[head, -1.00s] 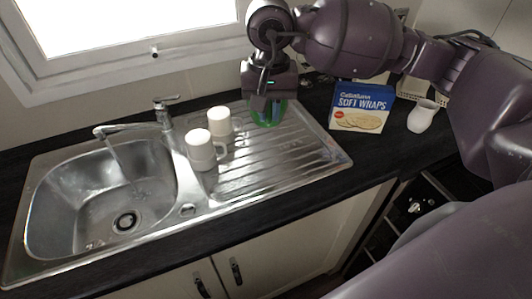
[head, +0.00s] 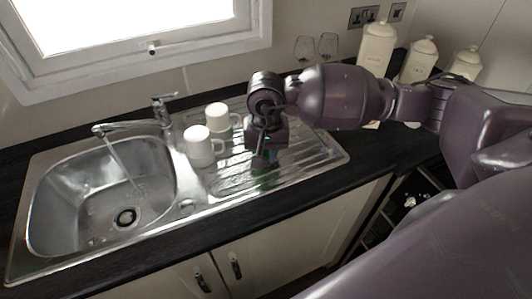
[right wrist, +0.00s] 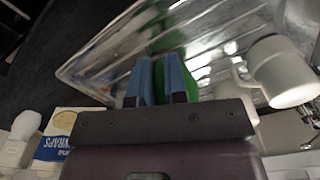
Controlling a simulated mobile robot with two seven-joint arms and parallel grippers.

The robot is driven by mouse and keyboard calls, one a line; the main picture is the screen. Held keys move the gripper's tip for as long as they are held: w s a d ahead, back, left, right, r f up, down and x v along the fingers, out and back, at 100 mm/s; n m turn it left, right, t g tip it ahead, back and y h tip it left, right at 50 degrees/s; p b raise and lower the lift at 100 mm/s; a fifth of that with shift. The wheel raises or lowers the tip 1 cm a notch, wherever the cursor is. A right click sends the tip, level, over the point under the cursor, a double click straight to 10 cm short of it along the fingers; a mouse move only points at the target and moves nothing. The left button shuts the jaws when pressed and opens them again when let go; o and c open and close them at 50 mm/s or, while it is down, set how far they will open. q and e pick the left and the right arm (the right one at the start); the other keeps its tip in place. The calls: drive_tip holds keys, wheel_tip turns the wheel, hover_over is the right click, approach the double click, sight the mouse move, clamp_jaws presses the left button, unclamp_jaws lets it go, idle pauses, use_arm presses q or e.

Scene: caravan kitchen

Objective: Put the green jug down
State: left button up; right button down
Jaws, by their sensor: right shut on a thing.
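The green jug (head: 264,182) is mostly hidden behind my right gripper (head: 265,163) in the head view; only small green parts show over the ribbed steel drainer (head: 310,165). In the right wrist view the green jug (right wrist: 204,78) shows beside and behind the blue fingers of my right gripper (right wrist: 160,80). The gripper is shut on it and points down at the drainer. I cannot tell whether the jug's base touches the steel. My left gripper is in neither current view.
Two white mugs (head: 199,147) (head: 218,117) stand on the drainer close left of my right gripper. The sink bowl (head: 95,195) and tap (head: 160,108) are farther left. Cream canisters (head: 377,48) and two glasses (head: 328,46) stand behind my arm. A wraps box (right wrist: 58,138) shows in the wrist view.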

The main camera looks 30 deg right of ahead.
drive_tip(key=shift+f, duration=0.35)
drive_tip(key=shift+f, duration=0.2)
drive_tip(key=c, duration=1.1)
unclamp_jaws()
drive_tip(key=shift+c, duration=0.2)
